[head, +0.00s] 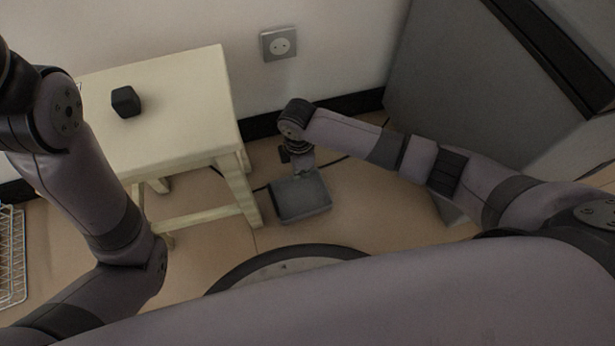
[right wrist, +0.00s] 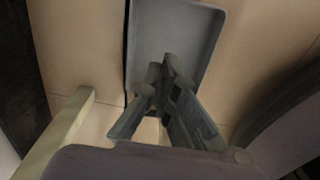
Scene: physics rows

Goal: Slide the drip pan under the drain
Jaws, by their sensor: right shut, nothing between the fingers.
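The drip pan (head: 300,203), a shallow grey rectangular tray, lies on the floor just right of the stool's front leg. It also shows in the right wrist view (right wrist: 190,28), beyond my fingers. My right gripper (head: 304,172) reaches down at the pan's far edge; in the right wrist view its fingertips (right wrist: 168,66) are together and empty, overlapping the pan. I cannot tell whether they touch it. No drain can be made out in either view. My left arm rises at the left of the head view, with its gripper outside the picture.
A cream stool (head: 185,85) with a small black block (head: 126,101) on it stands left of the pan. A large grey cabinet (head: 465,75) stands at the right. A wall socket (head: 279,44) is behind. A wire rack (head: 12,255) is at far left. Floor right of the pan is partly clear.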

